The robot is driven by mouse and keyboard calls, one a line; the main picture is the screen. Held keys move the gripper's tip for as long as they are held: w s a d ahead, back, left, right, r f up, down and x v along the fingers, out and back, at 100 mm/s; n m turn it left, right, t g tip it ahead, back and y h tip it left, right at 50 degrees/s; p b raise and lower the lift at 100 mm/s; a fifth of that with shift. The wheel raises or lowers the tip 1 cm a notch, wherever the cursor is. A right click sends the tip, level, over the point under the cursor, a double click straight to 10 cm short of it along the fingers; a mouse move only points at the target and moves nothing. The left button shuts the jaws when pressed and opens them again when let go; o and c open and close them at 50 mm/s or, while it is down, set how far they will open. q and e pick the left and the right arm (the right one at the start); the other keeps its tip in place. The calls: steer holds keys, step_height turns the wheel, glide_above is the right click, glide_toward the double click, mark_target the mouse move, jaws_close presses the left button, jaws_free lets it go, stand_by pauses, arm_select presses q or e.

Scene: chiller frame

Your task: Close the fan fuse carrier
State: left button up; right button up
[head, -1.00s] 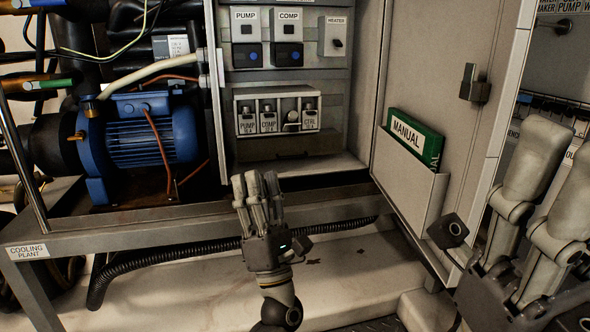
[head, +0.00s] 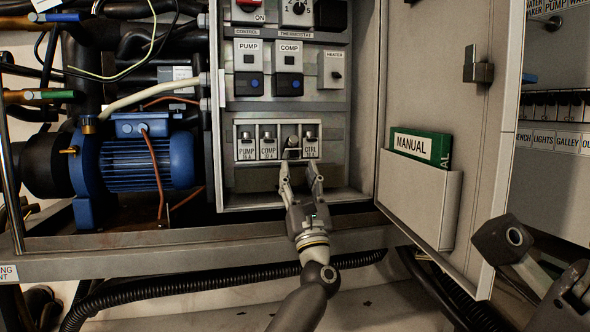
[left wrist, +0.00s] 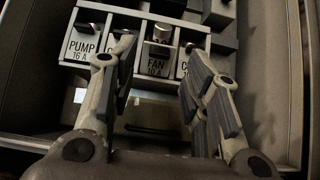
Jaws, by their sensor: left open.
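The fan fuse carrier (head: 291,149) is the third in a row of fuse carriers in the cabinet. It stands tilted out from its slot, with its dark round end facing me. In the left wrist view the fan carrier (left wrist: 157,60) shows its FAN label and a metal end on top. My left gripper (head: 301,172) is open just below and in front of it, fingers pointing up at the row. In the left wrist view the open fingers (left wrist: 160,72) stand either side of the carrier, and I see no clear contact.
The pump (head: 246,148), comp (head: 268,147) and ctrl (head: 310,143) carriers sit upright beside it. The open cabinet door (head: 435,70) with a green manual (head: 420,145) in its pocket stands to the right. A blue motor (head: 150,160) is at the left.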

mark_target(295, 154)
arm_select(q)
steer(key=shift+b+x, duration=0.95)
steer(key=shift+x, duration=1.35)
steer(key=c, duration=0.7)
steer(key=r+p, duration=0.1)
steer(key=p, duration=0.3)
steer(key=shift+g, duration=0.4)
steer(key=shift+p, duration=0.6)
steer(key=shift+f, duration=0.15)
